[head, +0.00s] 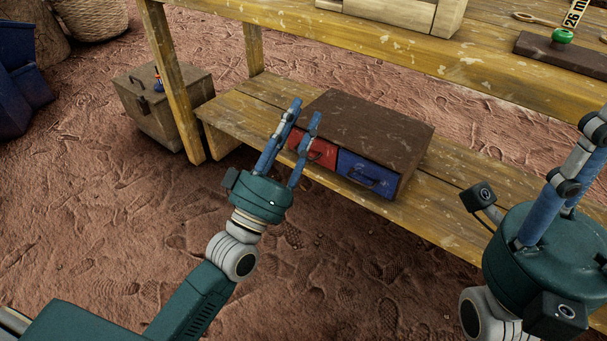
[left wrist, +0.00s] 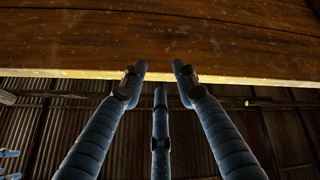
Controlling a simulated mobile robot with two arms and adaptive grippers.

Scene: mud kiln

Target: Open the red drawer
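The red drawer (head: 322,153) is the left front of a small brown-topped chest (head: 375,125) on the lower wooden shelf. Its dark handle shows, and the drawer looks shut; my left fingers cover part of it. A blue drawer (head: 367,174) with a dark handle sits to its right. My left gripper (head: 306,109) is open and empty, its fingers pointing up in front of the chest's left side. In the left wrist view the fingertips (left wrist: 159,73) stand apart with nothing between them; no drawer shows there. My right gripper (head: 594,124) is at the right edge, partly cut off.
A wooden box (head: 160,112) stands on the ground beyond that leg. Sandy ground in front of the shelf is clear.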

